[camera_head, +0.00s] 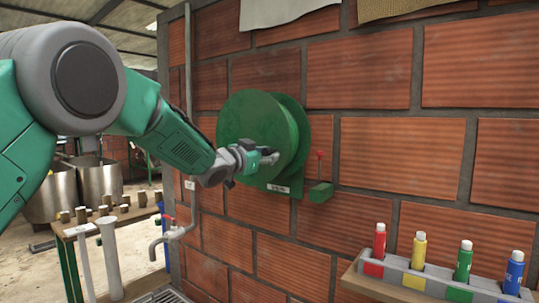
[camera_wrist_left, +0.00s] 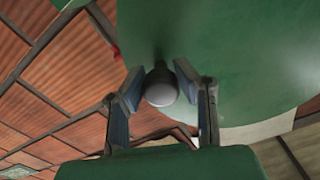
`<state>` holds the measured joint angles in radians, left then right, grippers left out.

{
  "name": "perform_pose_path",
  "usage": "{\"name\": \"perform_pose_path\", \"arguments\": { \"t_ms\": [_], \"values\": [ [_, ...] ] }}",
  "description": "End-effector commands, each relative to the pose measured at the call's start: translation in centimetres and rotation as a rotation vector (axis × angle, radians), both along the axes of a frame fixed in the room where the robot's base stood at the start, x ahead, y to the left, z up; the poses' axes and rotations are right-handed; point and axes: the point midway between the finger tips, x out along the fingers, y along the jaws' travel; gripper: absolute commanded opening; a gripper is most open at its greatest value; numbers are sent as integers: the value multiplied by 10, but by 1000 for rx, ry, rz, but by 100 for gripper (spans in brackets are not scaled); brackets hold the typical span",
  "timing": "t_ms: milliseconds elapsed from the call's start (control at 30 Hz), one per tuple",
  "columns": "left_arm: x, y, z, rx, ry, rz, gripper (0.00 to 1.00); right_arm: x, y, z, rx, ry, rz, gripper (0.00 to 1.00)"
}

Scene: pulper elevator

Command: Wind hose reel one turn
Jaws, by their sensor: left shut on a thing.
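The green hose reel (camera_head: 232,115) is mounted on the brick wall in the middle of the head view. Its green disc also fills the upper right of the left wrist view (camera_wrist_left: 255,60). A grey rounded crank knob (camera_wrist_left: 160,88) stands out from the disc. My left gripper (camera_head: 265,157) is at the front of the reel, right of the disc's middle and low. In the left wrist view its two fingers (camera_wrist_left: 158,92) are on either side of the knob and shut on it. My right gripper is in neither view.
A small green box with a red lever (camera_head: 320,192) is on the wall right of the reel. A tap (camera_head: 172,237) is below left. A rack of coloured bottles (camera_head: 440,280) stands at the lower right. A table with small blocks (camera_head: 75,230) is at the left.

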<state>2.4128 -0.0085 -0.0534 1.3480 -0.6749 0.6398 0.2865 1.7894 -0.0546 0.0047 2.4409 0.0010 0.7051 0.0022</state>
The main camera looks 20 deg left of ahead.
Motion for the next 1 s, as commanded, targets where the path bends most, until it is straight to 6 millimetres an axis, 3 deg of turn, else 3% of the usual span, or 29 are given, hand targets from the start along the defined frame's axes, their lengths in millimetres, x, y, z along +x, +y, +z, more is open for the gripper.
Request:
{"name": "perform_pose_path", "arguments": {
  "t_ms": [33,400,1000],
  "values": [
    [1,1,-11,44,-13,0,0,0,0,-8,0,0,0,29],
    [8,20,-44,377,-131,0,0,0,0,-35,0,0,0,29],
    [25,68,-77,898,-318,-1,0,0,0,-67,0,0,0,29]
  ]
}}
